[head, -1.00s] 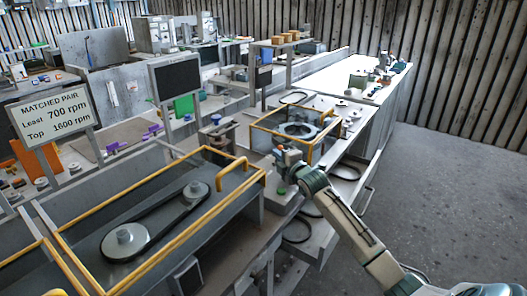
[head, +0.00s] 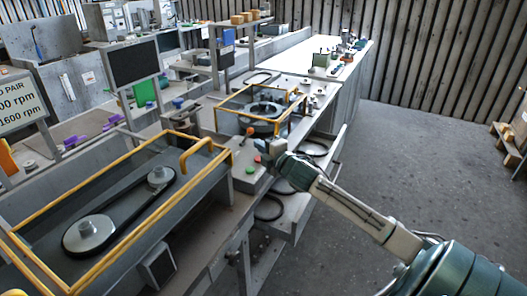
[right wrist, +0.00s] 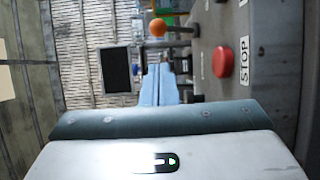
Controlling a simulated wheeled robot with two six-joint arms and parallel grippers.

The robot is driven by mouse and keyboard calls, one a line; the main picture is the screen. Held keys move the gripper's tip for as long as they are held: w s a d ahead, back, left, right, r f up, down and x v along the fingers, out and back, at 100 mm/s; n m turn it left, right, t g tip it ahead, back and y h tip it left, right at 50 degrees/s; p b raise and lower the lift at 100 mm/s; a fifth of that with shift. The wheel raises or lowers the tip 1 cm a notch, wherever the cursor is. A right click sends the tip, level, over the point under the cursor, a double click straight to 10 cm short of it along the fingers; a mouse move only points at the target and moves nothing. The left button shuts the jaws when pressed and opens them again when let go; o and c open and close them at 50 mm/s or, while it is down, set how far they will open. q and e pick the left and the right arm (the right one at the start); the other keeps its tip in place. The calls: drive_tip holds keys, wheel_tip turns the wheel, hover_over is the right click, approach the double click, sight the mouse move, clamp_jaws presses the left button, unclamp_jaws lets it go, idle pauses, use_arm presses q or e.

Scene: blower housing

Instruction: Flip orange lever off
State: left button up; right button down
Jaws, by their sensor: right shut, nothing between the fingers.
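The orange lever (head: 249,131) stands up from a grey control box (head: 240,178) beside the caged belt drive. Its round orange knob (right wrist: 157,27) shows large near the top of the right wrist view. A red STOP button (right wrist: 222,62) is on the same box face, to the right of my fingers in that view. My right gripper (head: 262,147) is shut and empty, just right of the lever in the head view. Its pale blue fingers (right wrist: 158,72) point towards the knob, with a small visible gap. My left gripper is not in view.
A green button (head: 249,170) is on the box, below the red one. A yellow-railed guard (head: 183,160) encloses the belt and pulleys to the left. A second yellow-framed unit (head: 240,92) stands behind. A dark screen (head: 134,62) is at upper left. Open floor (head: 400,160) lies right.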

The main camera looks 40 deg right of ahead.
drive_tip(key=shift+s+a, duration=0.1)
drive_tip(key=shift+s, duration=0.8)
drive_tip(key=shift+s, duration=0.1)
